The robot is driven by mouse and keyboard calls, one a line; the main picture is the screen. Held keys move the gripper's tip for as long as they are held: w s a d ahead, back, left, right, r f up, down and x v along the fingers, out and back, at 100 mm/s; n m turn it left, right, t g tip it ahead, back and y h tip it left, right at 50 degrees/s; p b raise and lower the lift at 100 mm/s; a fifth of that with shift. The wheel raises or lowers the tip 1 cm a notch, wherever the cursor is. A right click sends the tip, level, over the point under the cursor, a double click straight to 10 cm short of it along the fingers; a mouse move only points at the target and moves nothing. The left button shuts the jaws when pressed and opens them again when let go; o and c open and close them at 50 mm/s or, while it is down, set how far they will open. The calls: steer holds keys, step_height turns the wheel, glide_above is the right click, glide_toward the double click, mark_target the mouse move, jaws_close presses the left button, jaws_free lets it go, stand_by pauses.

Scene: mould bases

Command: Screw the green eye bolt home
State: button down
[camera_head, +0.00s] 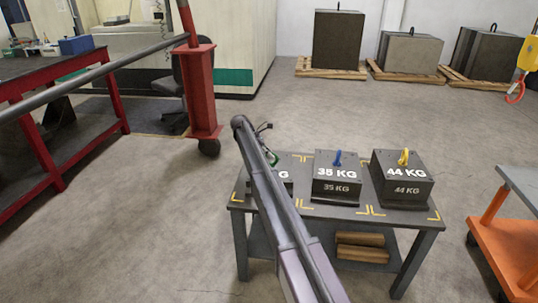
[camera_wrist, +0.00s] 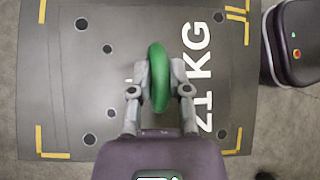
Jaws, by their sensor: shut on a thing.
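The green eye bolt (camera_wrist: 158,78) is between the two fingers of my gripper (camera_wrist: 160,92) in the wrist view. The gripper is shut on its ring, which is seen nearly edge-on. Below it is the dark top of a mould base (camera_wrist: 110,80) with white lettering ending in KG. The bolt's shank and its hole are hidden, so I cannot tell how deep it sits. In the head view my arm covers most of this left mould base, and only a bit of the green eye bolt (camera_head: 272,158) shows beside my gripper.
On the same table (camera_head: 345,215) stand a 35 KG mould base (camera_head: 336,182) with a blue eye bolt (camera_head: 338,158) and a 44 KG one (camera_head: 402,180) with a yellow eye bolt (camera_head: 404,157). An orange cart (camera_head: 505,250) is at right.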

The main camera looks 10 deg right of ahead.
steer(key=shift+w, duration=0.3)
steer(key=c, duration=0.6)
jaws_free()
steer(key=shift+s, duration=0.1)
steer(key=shift+s, duration=0.1)
